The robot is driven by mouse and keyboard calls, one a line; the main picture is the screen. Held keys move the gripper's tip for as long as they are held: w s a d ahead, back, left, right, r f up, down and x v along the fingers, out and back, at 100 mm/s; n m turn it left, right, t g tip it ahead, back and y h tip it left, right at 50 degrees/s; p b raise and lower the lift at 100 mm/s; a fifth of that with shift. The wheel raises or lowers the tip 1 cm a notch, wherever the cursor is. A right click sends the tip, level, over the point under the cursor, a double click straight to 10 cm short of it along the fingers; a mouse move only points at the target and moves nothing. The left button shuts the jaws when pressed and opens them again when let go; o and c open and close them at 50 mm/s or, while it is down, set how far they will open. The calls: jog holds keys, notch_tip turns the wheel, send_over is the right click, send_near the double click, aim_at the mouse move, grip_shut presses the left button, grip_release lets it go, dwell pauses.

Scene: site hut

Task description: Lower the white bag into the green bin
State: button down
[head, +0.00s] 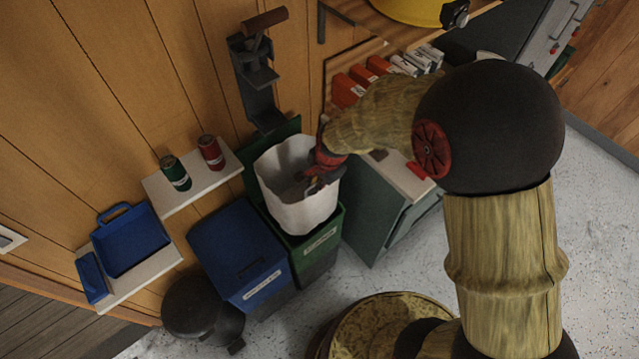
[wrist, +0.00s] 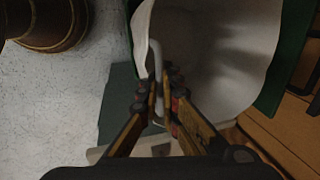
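The white bag (head: 300,212) is upright with its mouth open, over the opening of the green bin (head: 322,246). Its lower edge lies across the bin's opening in the head view; I cannot tell how far, if at all, it is inside. My gripper (head: 318,180) is at the bag's right rim. In the wrist view, the fingers of my gripper (wrist: 162,88) are closed together around a thin white handle of the bag (wrist: 220,50). The bag's bottom and the bin's inside are mostly hidden. Green edges of the bin (wrist: 292,55) show beside the bag in the wrist view.
A blue bin (head: 238,252) stands just left, and a black pedal bin (head: 192,305) beyond it. A grey-green cabinet (head: 378,215) stands close on the right. Wall shelves hold two cans (head: 175,172) and a blue tray (head: 132,240). A black wall fixture (head: 256,85) hangs behind.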

jog(key=shift+w+a+f, duration=0.1)
jog(key=shift+w+a, duration=0.05)
jog(key=shift+w, duration=0.05)
jog(key=shift+f, duration=0.1)
jog(key=b, duration=0.5)
send_over(318, 215)
jog(key=shift+s+d+x, duration=0.15)
jog(key=shift+s+x, duration=0.05)
jog(key=shift+x, duration=1)
jog(key=shift+s+d+x, duration=0.1)
jog(key=shift+s+x, duration=0.1)
jog(key=shift+x, duration=0.95)
jog(key=shift+s+d+x, duration=0.15)
jog(key=shift+s+x, duration=0.05)
jog(key=shift+x, duration=1)
jog(key=shift+f, duration=0.2)
jog(key=shift+f+b, duration=2.3)
jog(key=shift+f, duration=1.45)
jog(key=shift+f+b, duration=2.8)
jog(key=shift+f, duration=0.85)
